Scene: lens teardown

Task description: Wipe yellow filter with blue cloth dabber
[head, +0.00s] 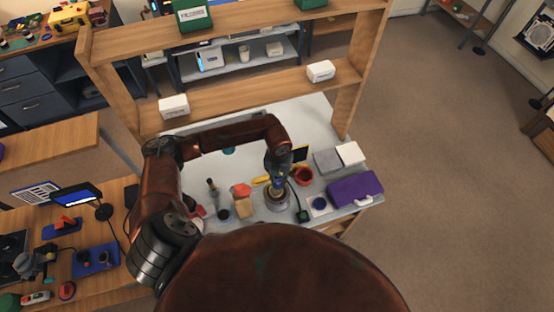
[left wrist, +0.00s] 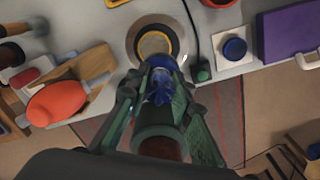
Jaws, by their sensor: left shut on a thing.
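My left gripper (head: 277,172) reaches over the white bench from the left arm. In the left wrist view its green fingers (left wrist: 158,88) are shut on the blue cloth dabber (left wrist: 161,80), whose blue end points toward the yellow filter (left wrist: 155,44). The filter shows as a yellow ring around a grey middle, on a round pale stand (left wrist: 133,32). In the head view the stand (head: 277,204) is just below the gripper, and the filter is hard to make out. I cannot tell whether the cloth touches the filter. My right gripper is not in view.
A blue disc (left wrist: 235,48) on a white pad and a purple case (head: 353,189) are right of the stand. A red bowl (head: 303,175) is behind. An orange-red object (left wrist: 58,101) is to the left. A dark cable with a small green box (left wrist: 201,75) runs beside the stand.

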